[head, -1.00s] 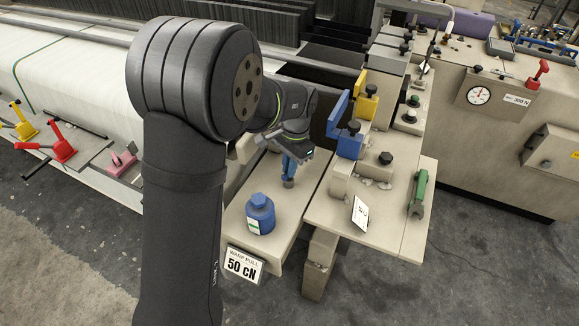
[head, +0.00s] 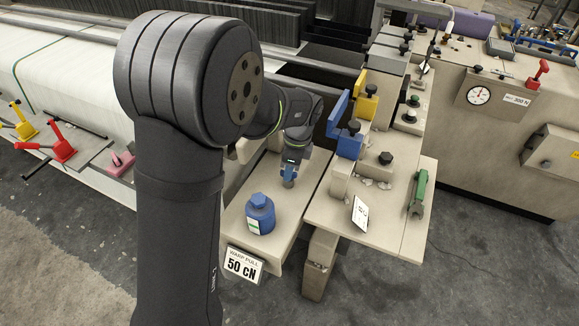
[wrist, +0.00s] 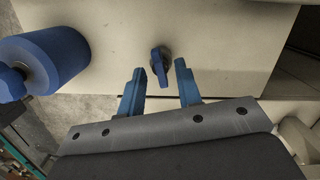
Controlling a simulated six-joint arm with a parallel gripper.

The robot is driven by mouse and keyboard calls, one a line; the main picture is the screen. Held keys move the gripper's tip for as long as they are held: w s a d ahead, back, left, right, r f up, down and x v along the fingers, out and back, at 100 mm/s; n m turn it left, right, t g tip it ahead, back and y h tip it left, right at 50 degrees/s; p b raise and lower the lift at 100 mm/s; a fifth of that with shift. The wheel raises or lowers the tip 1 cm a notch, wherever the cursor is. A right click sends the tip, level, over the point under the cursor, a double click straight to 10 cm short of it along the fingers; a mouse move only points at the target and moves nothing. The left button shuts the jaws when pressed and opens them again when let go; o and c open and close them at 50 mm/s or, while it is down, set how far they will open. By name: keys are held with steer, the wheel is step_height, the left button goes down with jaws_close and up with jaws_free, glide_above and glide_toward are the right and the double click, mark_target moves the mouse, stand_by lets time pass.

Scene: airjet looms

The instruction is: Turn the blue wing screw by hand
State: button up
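The blue wing screw (wrist: 160,66) has a flat blue wing on a round dark grey base. In the wrist view it stands on a beige surface, between and slightly beyond the tips of my gripper's blue fingers. My gripper (wrist: 160,68) is open, with a clear gap between each finger and the wing and nothing held. In the head view my gripper (head: 289,170) points down over the beige ledge. There the fingers largely hide the screw, and I cannot tell their exact height over it.
A blue capped cylinder (head: 260,214) stands on the ledge in front of my gripper; it also shows at the left in the wrist view (wrist: 58,55). A blue bracket (head: 349,143) with a black knob rises to the right. A "50 CN" sign (head: 243,265) hangs at the ledge's front.

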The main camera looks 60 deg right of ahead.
steer(key=shift+r, duration=3)
step_height(320, 180, up, 17)
steer(key=s, duration=0.2)
steer(key=shift+s+d, duration=0.25)
steer(key=shift+d, duration=0.05)
steer(key=w+f, duration=0.1)
steer(key=f, duration=1)
steer(key=w+f, duration=0.1)
steer(key=f, duration=0.5)
steer(key=shift+w+a+f, duration=0.15)
steer(key=shift+w+a, duration=0.15)
steer(key=shift+a, duration=0.05)
steer(key=shift+f, duration=0.35)
steer(key=shift+r, duration=0.1)
